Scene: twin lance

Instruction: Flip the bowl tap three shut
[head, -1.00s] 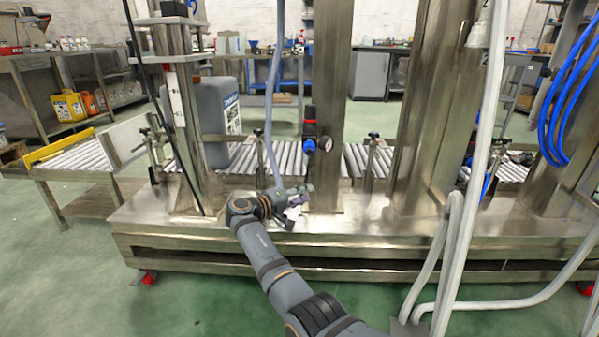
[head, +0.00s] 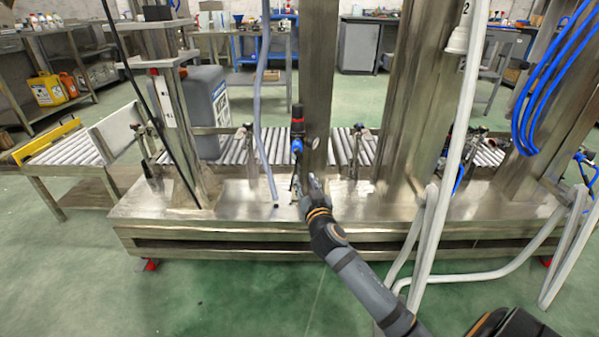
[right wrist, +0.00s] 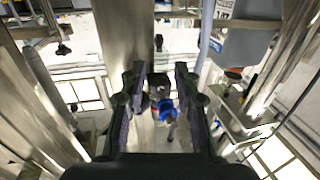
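A small tap (head: 297,130) with a black top, a red band and a blue part below stands in front of the steel column in the middle of the head view. I cannot read a number on it. My right gripper (head: 305,183) is just below the tap in the head view, reaching up from the lower right. In the right wrist view, the right gripper (right wrist: 160,78) is open, its two dark fingers apart. The tap's blue and red parts (right wrist: 163,108) show between the fingers there; contact cannot be told. My left gripper is not in view.
The steel base (head: 240,222) runs across the front. A grey hose (head: 262,120) hangs left of the tap, and thick pale hoses (head: 462,130) hang to the right. A grey canister (head: 207,105) stands by the roller conveyor (head: 235,150). Blue hoses (head: 535,95) hang at far right.

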